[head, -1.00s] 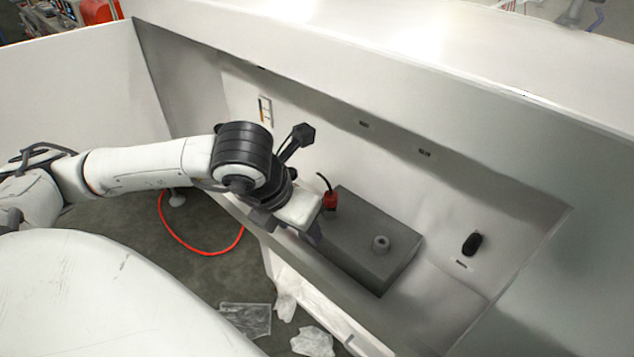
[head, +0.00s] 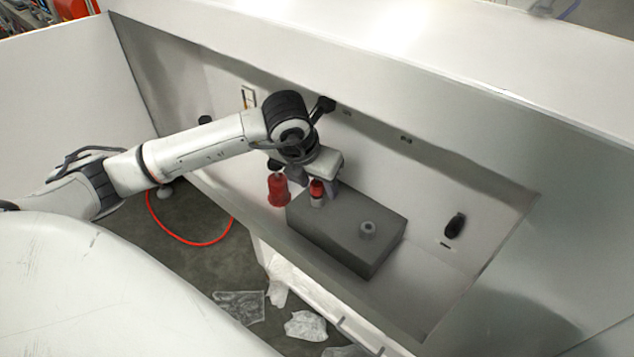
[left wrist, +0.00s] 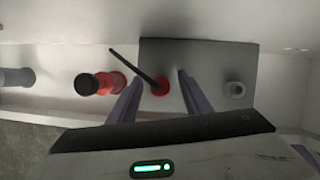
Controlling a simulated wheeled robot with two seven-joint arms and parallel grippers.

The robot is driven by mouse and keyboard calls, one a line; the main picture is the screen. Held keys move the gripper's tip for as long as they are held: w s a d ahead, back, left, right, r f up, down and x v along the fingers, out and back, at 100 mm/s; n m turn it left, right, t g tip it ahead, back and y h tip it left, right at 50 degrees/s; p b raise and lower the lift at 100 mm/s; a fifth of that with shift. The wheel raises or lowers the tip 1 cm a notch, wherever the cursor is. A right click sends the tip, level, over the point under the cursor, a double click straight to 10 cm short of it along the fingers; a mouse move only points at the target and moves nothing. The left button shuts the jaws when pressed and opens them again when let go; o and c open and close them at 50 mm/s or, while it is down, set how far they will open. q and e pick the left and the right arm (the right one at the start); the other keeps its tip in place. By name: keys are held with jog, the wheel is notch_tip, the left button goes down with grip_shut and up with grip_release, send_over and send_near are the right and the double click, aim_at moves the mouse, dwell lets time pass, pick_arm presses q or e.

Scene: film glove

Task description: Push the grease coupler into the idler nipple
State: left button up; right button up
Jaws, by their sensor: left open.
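A small red part with a thin black hose, apparently the grease coupler (head: 317,187), stands at the left end of a dark grey block (head: 352,222). The left wrist view shows the red coupler (left wrist: 160,87) and its black hose between my fingers. My left gripper (head: 319,192) is open and points down, one finger on each side of the coupler. Whether the fingers touch it I cannot tell. A short grey hollow cylinder, apparently the idler nipple (head: 367,229), stands upright on the block's right part, apart from the coupler. It also shows in the left wrist view (left wrist: 235,89). My right gripper is out of view.
A larger red object (head: 278,190) stands just left of the block, close to my gripper. A white wall with a recess surrounds the block. A black knob (head: 455,226) is on the back wall at right. A red hose (head: 190,241) lies on the floor.

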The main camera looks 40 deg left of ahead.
aim_at(317, 182)
pick_arm(q)
grip_shut()
jog(key=shift+r, duration=0.5)
dwell(0.4)
jog(key=shift+r, duration=0.1)
jog(key=shift+r+p, duration=1.25)
jog(key=shift+r, duration=0.75)
